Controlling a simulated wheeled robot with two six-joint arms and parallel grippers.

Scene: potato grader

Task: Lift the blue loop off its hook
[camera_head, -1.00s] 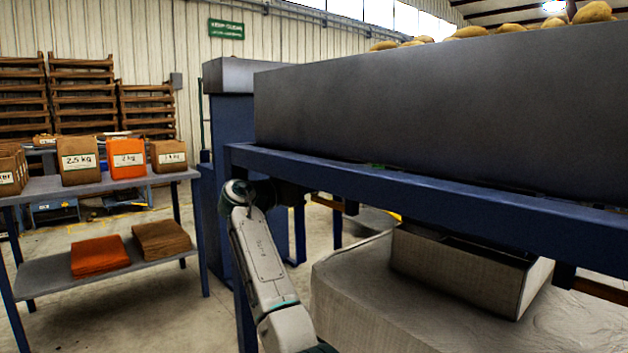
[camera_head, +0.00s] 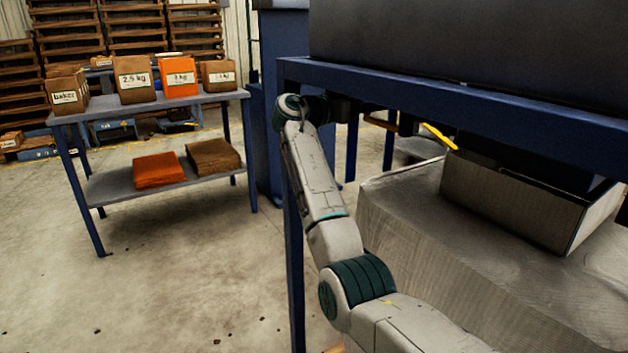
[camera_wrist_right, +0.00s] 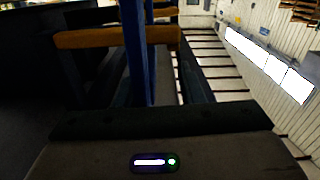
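I cannot make out the blue loop or its hook for sure. In the right wrist view a bright blue upright strip (camera_wrist_right: 135,55) stands in front of an orange-brown bar (camera_wrist_right: 90,39); I cannot tell whether it is the loop or part of the blue frame. My right gripper (camera_wrist_right: 126,48) appears open there, with a dark finger on either side of the blue strip and no grip on it visible. In the head view my right wrist reaches under the blue frame beam (camera_head: 450,104), and the fingers are lost in shadow. My left gripper is not in view.
A blue leg (camera_head: 294,230) of the frame stands beside my right arm. A grey shelf table (camera_head: 150,104) with bags stands at left. The floor between is clear.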

